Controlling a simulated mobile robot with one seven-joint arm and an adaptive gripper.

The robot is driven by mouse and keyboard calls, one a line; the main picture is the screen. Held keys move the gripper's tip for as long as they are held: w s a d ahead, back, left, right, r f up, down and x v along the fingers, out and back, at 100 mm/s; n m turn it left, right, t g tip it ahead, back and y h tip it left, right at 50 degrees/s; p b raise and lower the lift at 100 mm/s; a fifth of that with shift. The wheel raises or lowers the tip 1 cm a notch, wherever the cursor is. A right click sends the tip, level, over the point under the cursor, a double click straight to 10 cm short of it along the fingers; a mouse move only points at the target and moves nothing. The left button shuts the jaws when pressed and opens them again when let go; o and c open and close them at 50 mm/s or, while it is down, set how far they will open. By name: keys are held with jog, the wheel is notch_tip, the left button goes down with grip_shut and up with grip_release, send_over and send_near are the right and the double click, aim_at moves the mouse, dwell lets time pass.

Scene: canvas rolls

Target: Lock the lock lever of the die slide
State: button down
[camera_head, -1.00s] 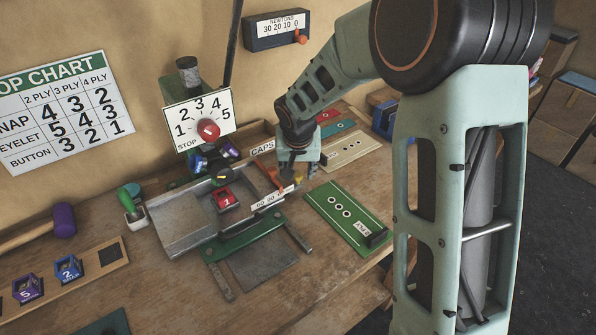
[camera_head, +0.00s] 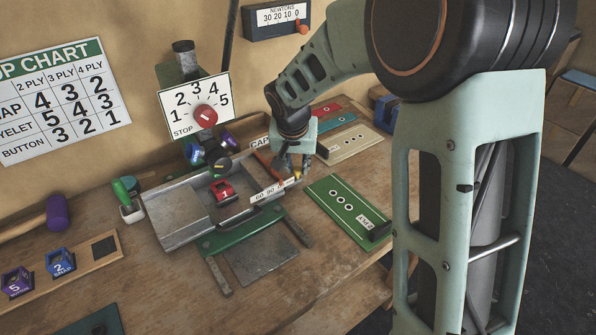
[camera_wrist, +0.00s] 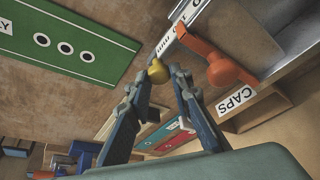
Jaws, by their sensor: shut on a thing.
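The die slide is the grey metal tray (camera_head: 172,217) in the middle of the bench, with a red die marked 1 (camera_head: 222,190) in it. A white number scale (camera_head: 268,190) runs along its right side. An orange lever with a round knob lies by this scale; it shows large in the wrist view (camera_wrist: 226,70). A small yellow knob (camera_wrist: 157,72) sits at the scale's end. My gripper (camera_wrist: 165,74) is shut on the yellow knob, which shows between its fingertips. In the head view my gripper (camera_head: 296,172) is at the slide's right end, and its fingertips are small there.
A green board with holes (camera_head: 345,210) lies right of the slide. A dial with a red knob (camera_head: 205,116) stands behind it. The CAPS bin (camera_wrist: 236,99) is close to my gripper. Dice (camera_head: 62,264) sit in a wooden rack at left.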

jog(key=shift+s+f+m+b, duration=0.15)
jog(key=shift+s+m+b, duration=0.1)
jog(key=shift+m+b, duration=0.25)
jog(key=shift+a, duration=0.1)
jog(key=c, duration=1.7)
grip_release()
jog(key=shift+s, duration=0.1)
jog(key=shift+c, duration=0.2)
jog(key=shift+r, duration=0.2)
